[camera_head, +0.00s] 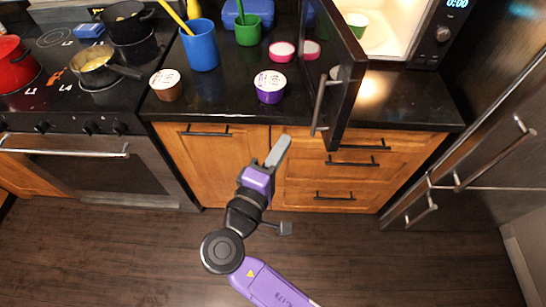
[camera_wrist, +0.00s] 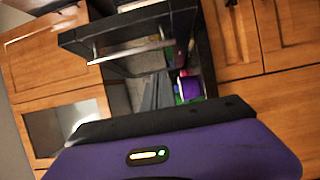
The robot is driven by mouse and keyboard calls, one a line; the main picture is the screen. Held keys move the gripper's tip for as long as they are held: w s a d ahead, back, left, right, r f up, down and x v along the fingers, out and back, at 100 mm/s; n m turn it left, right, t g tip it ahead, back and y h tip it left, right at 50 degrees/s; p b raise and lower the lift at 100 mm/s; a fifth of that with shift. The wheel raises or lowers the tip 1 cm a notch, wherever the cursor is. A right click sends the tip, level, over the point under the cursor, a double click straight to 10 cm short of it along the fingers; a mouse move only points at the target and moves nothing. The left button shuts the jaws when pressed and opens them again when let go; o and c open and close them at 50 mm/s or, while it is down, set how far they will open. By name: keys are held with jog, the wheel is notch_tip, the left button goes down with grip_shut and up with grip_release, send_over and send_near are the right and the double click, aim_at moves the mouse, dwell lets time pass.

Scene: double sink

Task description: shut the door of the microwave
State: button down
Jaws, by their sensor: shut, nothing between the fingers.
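The microwave (camera_head: 440,42) stands at the top right of the head view with its lit interior showing. Its dark door (camera_head: 343,75) stands wide open, sticking out over the counter's front edge, with a vertical bar handle (camera_head: 319,105). In the wrist view the door (camera_wrist: 145,30) and its handle (camera_wrist: 132,48) are ahead of my gripper. My gripper (camera_head: 280,147) is shut and empty, in front of the cabinets, to the left of the door and apart from it. Its fingers also show in the wrist view (camera_wrist: 157,90).
A purple cup (camera_head: 270,90), a brown cup (camera_head: 166,88), a pink-rimmed cup (camera_head: 281,52) and a blue cup (camera_head: 200,50) stand on the black counter (camera_head: 225,105) left of the door. The stove with pots is at left, and a dark fridge (camera_head: 480,140) at right.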

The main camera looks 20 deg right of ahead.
jog(key=w+d+p, duration=0.1)
jog(key=w+d, duration=0.1)
jog(key=d, duration=0.3)
jog(key=shift+d+p, duration=0.3)
jog(key=shift+p, duration=0.1)
